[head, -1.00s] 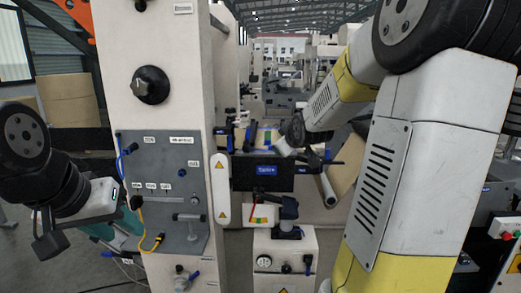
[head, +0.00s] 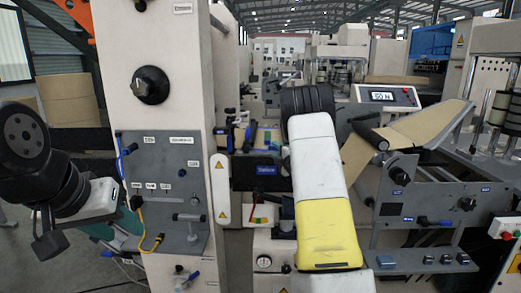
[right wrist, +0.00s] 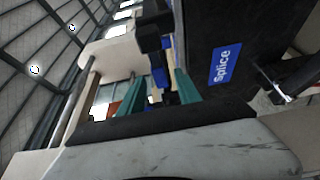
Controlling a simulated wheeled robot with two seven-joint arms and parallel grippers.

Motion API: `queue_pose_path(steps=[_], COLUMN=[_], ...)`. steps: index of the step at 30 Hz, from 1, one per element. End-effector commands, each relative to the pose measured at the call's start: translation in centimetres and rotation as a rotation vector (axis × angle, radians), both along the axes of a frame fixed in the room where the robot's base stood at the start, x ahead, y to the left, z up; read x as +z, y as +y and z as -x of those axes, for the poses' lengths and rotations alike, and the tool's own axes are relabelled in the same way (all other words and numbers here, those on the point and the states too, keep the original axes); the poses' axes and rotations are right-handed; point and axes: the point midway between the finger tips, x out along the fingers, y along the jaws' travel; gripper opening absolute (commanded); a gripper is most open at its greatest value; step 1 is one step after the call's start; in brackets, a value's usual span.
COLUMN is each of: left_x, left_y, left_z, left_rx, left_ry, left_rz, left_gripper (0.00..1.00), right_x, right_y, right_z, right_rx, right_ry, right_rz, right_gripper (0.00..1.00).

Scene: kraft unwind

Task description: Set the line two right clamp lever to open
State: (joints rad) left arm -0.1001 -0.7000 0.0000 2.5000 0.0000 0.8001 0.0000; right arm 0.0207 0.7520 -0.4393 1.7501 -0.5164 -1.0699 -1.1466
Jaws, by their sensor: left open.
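The black splice bar (head: 240,178) with a blue label is in the middle of the head view, and its label shows large in the right wrist view (right wrist: 226,65). Black and blue clamp parts (head: 225,138) stand above the bar; I cannot tell which line they belong to. The bar's right end is hidden behind my right arm. My right gripper is hidden in the head view. In the right wrist view two teal fingers of my right gripper (right wrist: 160,104) stand apart near a blue and black part (right wrist: 158,65); contact is unclear. My left gripper (head: 115,236) is open at the left.
A grey panel (head: 165,170) with a yellow cable (head: 144,230) is beside my left gripper. A pale machine column (head: 150,40) with a black knob (head: 151,85) rises behind it. At the right are a web of brown paper (head: 400,135) and a control display (head: 388,96).

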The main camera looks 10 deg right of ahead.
Motion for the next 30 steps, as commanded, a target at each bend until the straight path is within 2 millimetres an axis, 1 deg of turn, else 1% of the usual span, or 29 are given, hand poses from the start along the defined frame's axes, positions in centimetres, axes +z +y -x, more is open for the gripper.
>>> queue_pose_path(steps=[1, 3, 7, 11, 17, 18, 20, 21, 24, 30], left_x=[0.0, 0.0, 0.0, 0.0, 0.0, 0.0, 0.0, 0.0, 0.0, 0.0], left_y=[0.0, 0.0, 0.0, 0.0, 0.0, 0.0, 0.0, 0.0, 0.0, 0.0], left_z=[0.0, 0.0, 0.0, 0.0, 0.0, 0.0, 0.0, 0.0, 0.0, 0.0], left_rx=[0.0, 0.0, 0.0, 0.0, 0.0, 0.0, 0.0, 0.0, 0.0, 0.0], left_ry=[0.0, 0.0, 0.0, 0.0, 0.0, 0.0, 0.0, 0.0, 0.0, 0.0], left_rz=[0.0, 0.0, 0.0, 0.0, 0.0, 0.0, 0.0, 0.0, 0.0, 0.0], left_gripper=[0.42, 0.42, 0.42, 0.42, 0.42, 0.42, 0.42, 0.42, 0.42, 0.42], right_x=[0.0, 0.0, 0.0, 0.0, 0.0, 0.0, 0.0, 0.0, 0.0, 0.0], right_y=[0.2, 0.3, 0.4, 0.4, 0.4, 0.4, 0.4, 0.4, 0.4, 0.4], right_z=[-0.9, -1.9, -3.1, -3.6, -3.7, -3.7, -3.6, -3.6, -3.6, -3.6], right_rx=[0.001, 0.001, 0.0, -0.001, -0.001, -0.001, -0.001, -0.001, -0.001, -0.001], right_ry=[0.0, 0.0, 0.0, 0.002, 0.002, 0.002, 0.002, 0.002, 0.001, 0.001], right_rz=[0.001, 0.0, 0.0, -0.001, -0.002, -0.002, -0.002, -0.002, -0.002, -0.002], right_gripper=[0.4, 0.4, 0.4, 0.4, 0.4, 0.36, 0.24, 0.16, 0.0, 0.0])
